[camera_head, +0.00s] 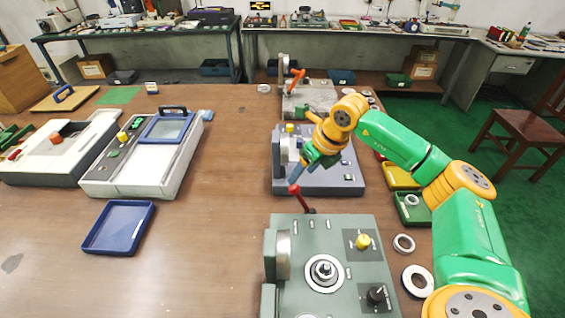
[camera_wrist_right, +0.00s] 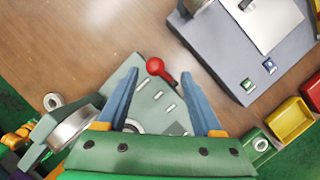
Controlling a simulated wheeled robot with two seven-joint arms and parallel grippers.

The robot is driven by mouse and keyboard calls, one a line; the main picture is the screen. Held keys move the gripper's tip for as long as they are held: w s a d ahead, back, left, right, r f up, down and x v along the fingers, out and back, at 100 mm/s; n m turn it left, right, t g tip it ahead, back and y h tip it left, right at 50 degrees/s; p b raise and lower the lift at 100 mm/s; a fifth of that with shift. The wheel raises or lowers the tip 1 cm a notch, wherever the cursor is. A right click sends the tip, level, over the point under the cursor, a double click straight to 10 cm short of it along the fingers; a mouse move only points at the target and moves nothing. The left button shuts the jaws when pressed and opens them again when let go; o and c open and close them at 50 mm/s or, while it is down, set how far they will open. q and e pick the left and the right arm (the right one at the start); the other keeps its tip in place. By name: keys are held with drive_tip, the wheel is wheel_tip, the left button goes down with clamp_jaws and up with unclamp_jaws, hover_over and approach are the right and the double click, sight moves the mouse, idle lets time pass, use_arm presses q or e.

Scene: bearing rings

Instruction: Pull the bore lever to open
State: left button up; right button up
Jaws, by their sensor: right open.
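A red lever (camera_head: 301,198) stands at the far edge of the near grey-green machine (camera_head: 310,222), its red top tilted to the left. In the right wrist view its round red knob (camera_wrist_right: 155,66) shows between and beyond the finger tips. My right gripper (camera_head: 301,172) is open, above and close to the lever top; its two blue fingers (camera_wrist_right: 160,68) show spread around the knob's line of sight. I cannot tell whether either finger touches the lever. My left gripper is not in the head view.
A blue-grey machine (camera_head: 330,185) stands just behind, and one with an orange lever (camera_head: 297,80) farther back. Metal rings (camera_head: 404,243) and green and yellow bins (camera_head: 402,177) line the right edge. A blue tray (camera_head: 118,228) lies left; the table's middle is clear.

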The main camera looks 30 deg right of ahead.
sight(296, 186)
drive_tip(key=shift+w+a+f, duration=0.1)
drive_tip(key=shift+w+f, duration=0.05)
drive_tip(key=shift+f, duration=0.05)
drive_tip(key=f, duration=0.1)
drive_tip(key=f+p, duration=0.1)
drive_tip(key=a+f, duration=0.1)
drive_tip(key=shift+s+a+f+p, duration=0.1)
drive_tip(key=shift+s+f+p, duration=0.05)
drive_tip(key=shift+s+p, duration=0.2)
drive_tip(key=shift+x, duration=1.05)
drive_tip(key=shift+w+d+f, duration=0.15)
drive_tip(key=shift+w+d, duration=0.1)
drive_tip(key=shift+w, duration=0.2)
drive_tip(key=shift+s, duration=0.2)
drive_tip(key=c, duration=0.6)
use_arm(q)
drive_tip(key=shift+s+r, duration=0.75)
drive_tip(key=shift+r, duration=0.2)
use_arm(e)
clamp_jaws()
drive_tip(key=shift+r, duration=0.2)
